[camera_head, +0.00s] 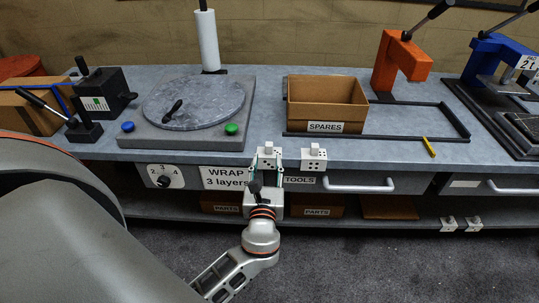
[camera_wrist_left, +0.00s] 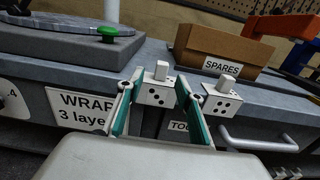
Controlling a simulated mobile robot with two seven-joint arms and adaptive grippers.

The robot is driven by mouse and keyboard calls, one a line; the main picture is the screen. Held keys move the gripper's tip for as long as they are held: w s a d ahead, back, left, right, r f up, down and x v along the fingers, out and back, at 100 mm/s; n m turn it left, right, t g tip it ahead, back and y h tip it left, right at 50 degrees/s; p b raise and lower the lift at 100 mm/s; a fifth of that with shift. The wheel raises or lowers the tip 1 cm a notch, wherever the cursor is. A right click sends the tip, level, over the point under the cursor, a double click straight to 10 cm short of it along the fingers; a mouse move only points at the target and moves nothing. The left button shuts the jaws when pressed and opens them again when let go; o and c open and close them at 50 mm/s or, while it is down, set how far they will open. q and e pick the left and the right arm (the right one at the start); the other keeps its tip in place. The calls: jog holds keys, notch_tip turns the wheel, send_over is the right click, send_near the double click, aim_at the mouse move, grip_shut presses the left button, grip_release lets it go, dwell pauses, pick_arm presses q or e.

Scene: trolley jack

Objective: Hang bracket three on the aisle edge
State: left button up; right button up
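A white bracket with dark dots and a small block on top (camera_head: 267,158) is at the bench's front edge. My left gripper (camera_head: 266,170) reaches up to it from the aisle side. In the left wrist view its green-padded fingers (camera_wrist_left: 158,100) lie against both sides of this bracket (camera_wrist_left: 157,92), shut on it. I cannot count its dots surely, nor tell whether it rests on the edge. A second white bracket with several dots (camera_head: 314,158) hangs on the edge just to the right; it also shows in the left wrist view (camera_wrist_left: 221,100). My right gripper is out of view.
Two more white brackets (camera_head: 449,224) (camera_head: 474,224) are low on the lower shelf's edge at right. A SPARES box (camera_head: 326,102) and a grey turntable (camera_head: 195,103) stand on the bench. A drawer handle (camera_head: 361,187) sticks out below the edge.

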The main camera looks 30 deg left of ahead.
aim_at(269, 147)
pick_arm(q)
jog(key=shift+w+a, duration=0.35)
jog(key=shift+w, duration=0.15)
jog(key=shift+d+r+x, duration=0.1)
jog(key=shift+r+x, duration=0.05)
jog(key=shift+x, duration=0.75)
jog(key=shift+d+r+x, duration=0.1)
jog(key=shift+r+x, duration=0.05)
jog(key=shift+x, duration=0.8)
jog(key=shift+r+x, duration=0.15)
jog(key=shift+x, duration=0.75)
jog(key=shift+w, duration=0.1)
jog(key=shift+c, duration=0.3)
grip_shut()
